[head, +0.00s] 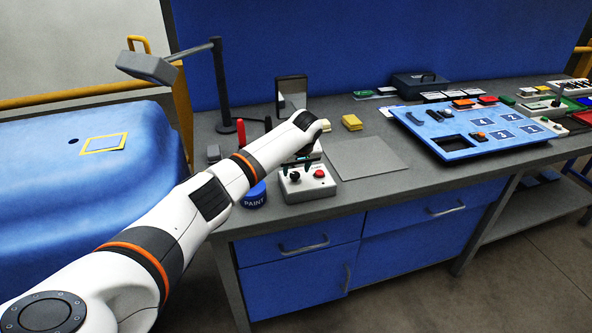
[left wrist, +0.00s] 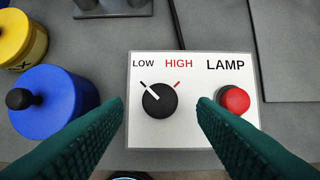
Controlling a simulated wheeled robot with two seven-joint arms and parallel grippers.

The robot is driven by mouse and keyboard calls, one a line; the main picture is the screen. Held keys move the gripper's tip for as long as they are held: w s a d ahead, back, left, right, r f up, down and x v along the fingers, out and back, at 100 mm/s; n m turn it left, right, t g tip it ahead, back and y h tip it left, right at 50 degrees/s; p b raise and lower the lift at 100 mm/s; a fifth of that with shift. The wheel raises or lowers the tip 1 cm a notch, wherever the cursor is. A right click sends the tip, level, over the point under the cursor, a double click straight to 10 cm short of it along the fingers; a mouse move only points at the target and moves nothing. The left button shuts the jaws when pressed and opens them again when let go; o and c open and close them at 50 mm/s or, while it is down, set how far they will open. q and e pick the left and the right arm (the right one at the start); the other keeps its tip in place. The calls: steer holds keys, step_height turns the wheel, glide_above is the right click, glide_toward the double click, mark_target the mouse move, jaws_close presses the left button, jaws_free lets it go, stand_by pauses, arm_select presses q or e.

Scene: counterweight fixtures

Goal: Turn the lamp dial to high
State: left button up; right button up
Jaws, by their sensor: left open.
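The white lamp box (head: 306,187) sits near the front edge of the bench and fills the middle of the left wrist view (left wrist: 190,130). Its black dial (left wrist: 159,101) has a white pointer aimed up-left at the LOW mark; the HIGH mark (left wrist: 178,84) is up-right of the dial. A red button (left wrist: 235,100) is on the box, right of the dial. My left gripper (left wrist: 161,108) is open above the box, its green fingers on either side of the dial in the picture, the right one overlapping the button's left edge. Contact cannot be told. My right gripper is not in view.
A desk lamp (head: 148,67) stands at the back left. A flat grey plate (head: 365,157) and a blue numbered tray (head: 470,145) lie to the right.

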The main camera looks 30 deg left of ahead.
arm_select(q)
steer(key=shift+w+a+f, duration=0.1)
steer(key=shift+w+f, duration=0.05)
steer(key=shift+f, duration=0.35)
steer(key=shift+w+a+f, duration=0.15)
steer(key=shift+a+f, duration=0.1)
steer(key=shift+f, duration=0.25)
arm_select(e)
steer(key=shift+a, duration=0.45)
arm_select(q)
steer(key=c, duration=1)
steer(key=shift+o, duration=0.2)
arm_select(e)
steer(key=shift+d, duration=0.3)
